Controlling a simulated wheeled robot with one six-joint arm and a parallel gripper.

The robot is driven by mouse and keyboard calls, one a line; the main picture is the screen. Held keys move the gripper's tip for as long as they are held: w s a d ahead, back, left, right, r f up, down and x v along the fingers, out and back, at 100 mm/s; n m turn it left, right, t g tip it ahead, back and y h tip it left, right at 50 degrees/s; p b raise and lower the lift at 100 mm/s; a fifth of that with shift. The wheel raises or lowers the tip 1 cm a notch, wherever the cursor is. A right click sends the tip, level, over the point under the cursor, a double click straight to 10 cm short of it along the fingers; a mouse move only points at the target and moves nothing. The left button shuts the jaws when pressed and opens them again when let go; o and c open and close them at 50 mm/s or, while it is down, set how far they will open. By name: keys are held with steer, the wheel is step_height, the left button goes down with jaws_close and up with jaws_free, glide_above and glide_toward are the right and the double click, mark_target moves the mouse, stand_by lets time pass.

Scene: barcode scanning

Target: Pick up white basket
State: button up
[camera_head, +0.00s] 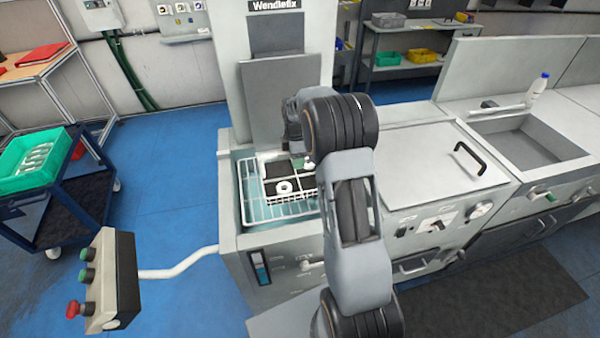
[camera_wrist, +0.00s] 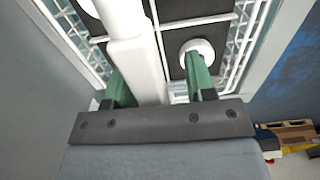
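The white wire basket (camera_head: 262,211) sits in the open tank of the grey machine, with dark parts and a white ring-shaped part inside. In the wrist view the basket's white mesh wall (camera_wrist: 240,38) shows behind my gripper (camera_wrist: 160,80). My gripper's two green fingers are apart. A thick white bar (camera_wrist: 140,68) runs between them, close to the left finger, with a gap to the right finger. Whether the fingers touch the bar cannot be told. In the head view my arm hides the fingertips and part of the basket.
The grey machine (camera_head: 287,95) rises behind the tank. A closed lid with a black handle (camera_head: 470,158) and a sink (camera_head: 530,146) lie to the right. A control box (camera_head: 112,280) stands front left. A cart with a green crate (camera_head: 15,158) is at far left. Blue floor between is clear.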

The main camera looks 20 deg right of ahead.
jaws_close()
stand_by(0.4)
steer(key=shift+r, duration=0.15)
